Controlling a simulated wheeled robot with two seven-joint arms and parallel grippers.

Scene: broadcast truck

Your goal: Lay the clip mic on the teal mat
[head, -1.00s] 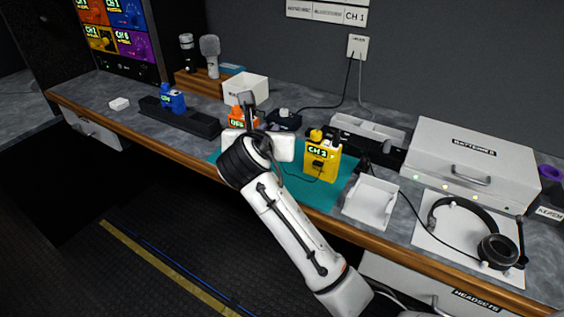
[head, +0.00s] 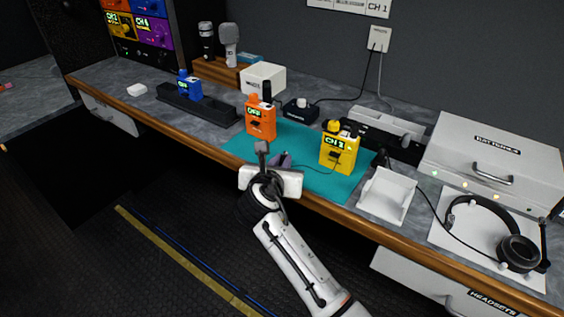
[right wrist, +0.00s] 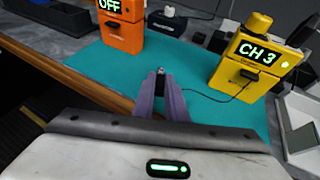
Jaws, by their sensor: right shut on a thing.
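The teal mat (head: 312,138) lies on the desk, and it fills the middle of the right wrist view (right wrist: 190,62). My right gripper (head: 274,155) is over the mat's front edge in the head view. In the right wrist view its purple fingers (right wrist: 161,86) are shut on the clip mic (right wrist: 161,71), a tiny dark piece with a pale tip, mostly hidden between them. A thin black cable runs from the fingers to the yellow CH 3 pack (head: 339,152), which stands upright on the mat's right part. I cannot tell whether the mic touches the mat. My left gripper is out of view.
An orange OFF pack (head: 261,121) stands at the mat's back left. A white open tray (head: 386,195) is right of the mat, with headphones (head: 490,232) beyond. A black rail (head: 196,112) holds a blue pack. The mat's front left part is clear.

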